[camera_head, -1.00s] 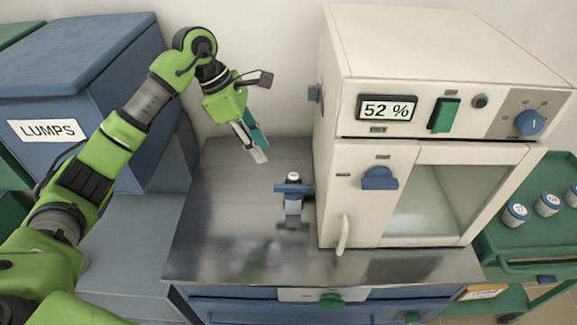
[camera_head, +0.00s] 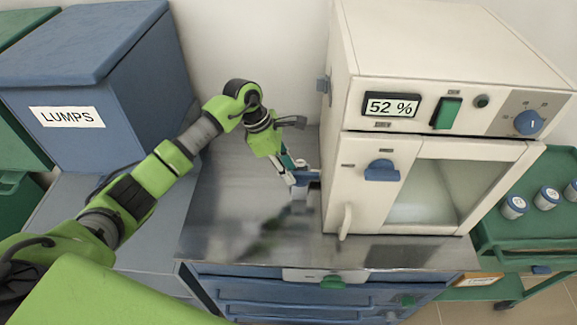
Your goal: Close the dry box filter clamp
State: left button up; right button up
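The dry box (camera_head: 365,210) is the cream cabinet with a glass window and a "52 %" display. My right gripper is not in view.
A blue bin marked "LUMPS" (camera_head: 75,117) stands left of the bench. The steel bench top (camera_head: 225,215) is clear left of the dry box. A green cart (camera_head: 490,232) with several small jars stands at the right. The dry box door has a white handle (camera_head: 346,221).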

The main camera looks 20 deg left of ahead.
pick_arm(q)
jog(key=shift+f, duration=0.1)
grip_shut()
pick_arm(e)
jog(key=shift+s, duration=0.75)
